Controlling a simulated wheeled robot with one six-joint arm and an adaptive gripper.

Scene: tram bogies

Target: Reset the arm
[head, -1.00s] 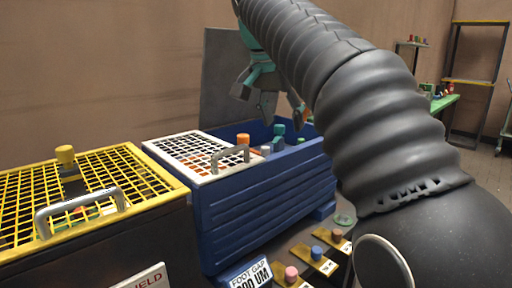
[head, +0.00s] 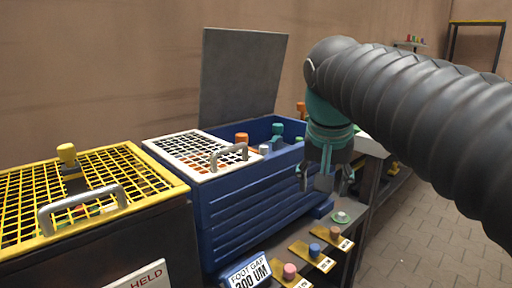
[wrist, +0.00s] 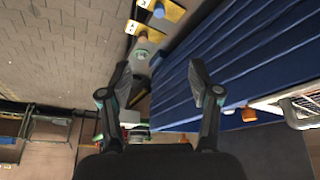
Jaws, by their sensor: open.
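My arm reaches in from the right in the head view, in a ribbed black sleeve. My gripper (head: 325,180) hangs downward at its end, in front of the right end of the blue bin (head: 255,205). In the wrist view my gripper (wrist: 160,88) has its two fingers spread apart with nothing between them. The bin's blue wall (wrist: 235,60) runs along the right there. The arm hides part of the bench behind it.
A yellow mesh crate (head: 130,160) stands left. The bin has a white grid lid (head: 185,150) and a raised grey panel (head: 240,80). Yellow plates with coloured knobs (head: 312,257) and a small green-rimmed dish (head: 341,217) lie in front. Open floor (head: 410,225) is at right.

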